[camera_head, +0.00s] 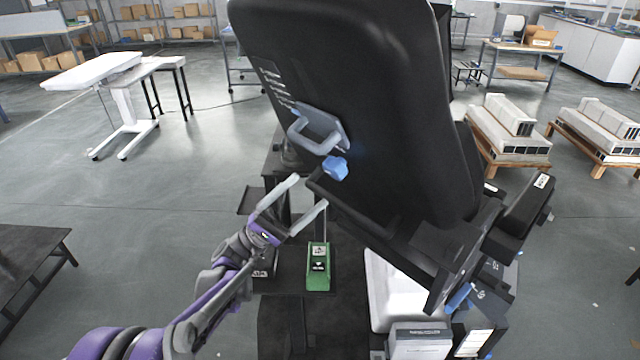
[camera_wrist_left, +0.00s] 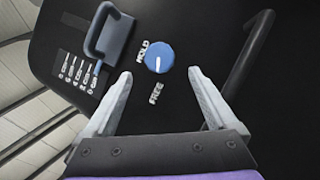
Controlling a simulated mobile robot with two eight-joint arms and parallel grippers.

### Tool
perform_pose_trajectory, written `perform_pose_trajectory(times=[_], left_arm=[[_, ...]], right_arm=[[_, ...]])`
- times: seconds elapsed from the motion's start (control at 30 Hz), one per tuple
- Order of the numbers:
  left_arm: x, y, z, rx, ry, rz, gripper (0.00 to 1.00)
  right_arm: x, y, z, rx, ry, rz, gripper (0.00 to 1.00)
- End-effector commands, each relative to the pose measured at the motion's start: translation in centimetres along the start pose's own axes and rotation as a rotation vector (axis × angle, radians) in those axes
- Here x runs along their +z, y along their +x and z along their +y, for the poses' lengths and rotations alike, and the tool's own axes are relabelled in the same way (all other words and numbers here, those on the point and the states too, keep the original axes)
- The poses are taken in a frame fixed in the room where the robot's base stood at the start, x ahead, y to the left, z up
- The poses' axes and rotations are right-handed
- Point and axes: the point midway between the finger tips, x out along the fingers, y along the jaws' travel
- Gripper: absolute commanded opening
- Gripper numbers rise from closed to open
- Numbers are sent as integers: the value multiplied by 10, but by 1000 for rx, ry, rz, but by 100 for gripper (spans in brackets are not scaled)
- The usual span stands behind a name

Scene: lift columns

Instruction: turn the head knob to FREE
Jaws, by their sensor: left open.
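The head knob is a small blue knob (camera_head: 335,168) on the black back of a large chair-like seat (camera_head: 350,80). In the left wrist view the knob (camera_wrist_left: 159,58) is round with a white pointer line that runs roughly up and down. The label HOLD (camera_wrist_left: 142,49) is at its left and the label FREE (camera_wrist_left: 156,93) is below it. My left gripper (camera_head: 312,192) is open and empty, just short of the knob. In the wrist view its two fingers (camera_wrist_left: 160,75) stand on either side, with the knob ahead between the tips. My right gripper is not in view.
A grey handle (camera_head: 318,130) sits beside the knob on the backrest, and a black bar (camera_wrist_left: 248,58) is at the right in the wrist view. A green device (camera_head: 318,268) lies below. Pallets with white goods (camera_head: 505,135) stand at the right.

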Motion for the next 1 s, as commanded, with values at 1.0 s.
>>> perform_pose_trajectory(times=[1.0], left_arm=[[0,-37,0,0,-1,-1,91]], right_arm=[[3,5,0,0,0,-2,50]])
